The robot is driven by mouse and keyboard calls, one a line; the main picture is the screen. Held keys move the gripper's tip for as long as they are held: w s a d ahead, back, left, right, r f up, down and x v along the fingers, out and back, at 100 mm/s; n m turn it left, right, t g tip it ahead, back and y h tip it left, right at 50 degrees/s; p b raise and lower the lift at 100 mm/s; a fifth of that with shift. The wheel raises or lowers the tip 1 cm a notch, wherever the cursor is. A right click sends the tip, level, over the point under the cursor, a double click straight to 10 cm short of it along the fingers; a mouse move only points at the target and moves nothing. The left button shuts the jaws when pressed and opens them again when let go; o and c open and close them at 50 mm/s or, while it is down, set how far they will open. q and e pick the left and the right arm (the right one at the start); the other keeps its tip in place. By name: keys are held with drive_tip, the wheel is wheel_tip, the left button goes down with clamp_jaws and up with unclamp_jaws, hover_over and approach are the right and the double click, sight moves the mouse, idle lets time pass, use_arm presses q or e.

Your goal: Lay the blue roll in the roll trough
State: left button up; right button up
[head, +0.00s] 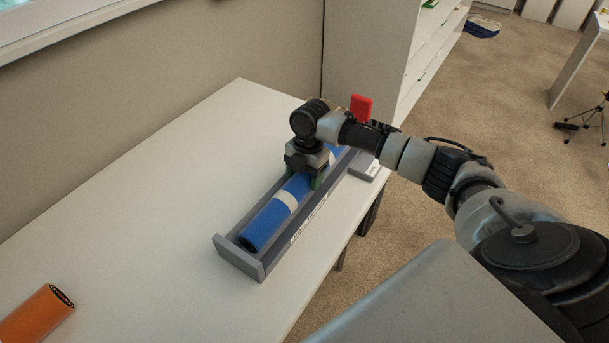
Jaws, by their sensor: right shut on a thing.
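The blue roll (266,222) has pale bands and lies lengthwise between the walls of the grey roll trough (239,262) on the white table. Whether it rests on the trough floor I cannot tell. My right gripper (304,181) points down over the roll and is shut on it around its middle. The gripper and wrist hide part of the roll and the trough's far end. My left gripper is not in view.
An orange roll (37,314) lies at the table's near left. The white table (150,200) is clear between it and the trough. A wall stands behind, and a shelf unit (425,50) beyond the table's far end. Carpeted floor lies to the right.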

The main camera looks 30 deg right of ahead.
drive_tip(key=shift+f, duration=0.6)
drive_tip(key=o, duration=1.2)
drive_tip(key=shift+o, duration=0.2)
drive_tip(key=shift+r, duration=0.1)
drive_tip(key=shift+r+p, duration=4.95)
drive_tip(key=shift+p, duration=0.1)
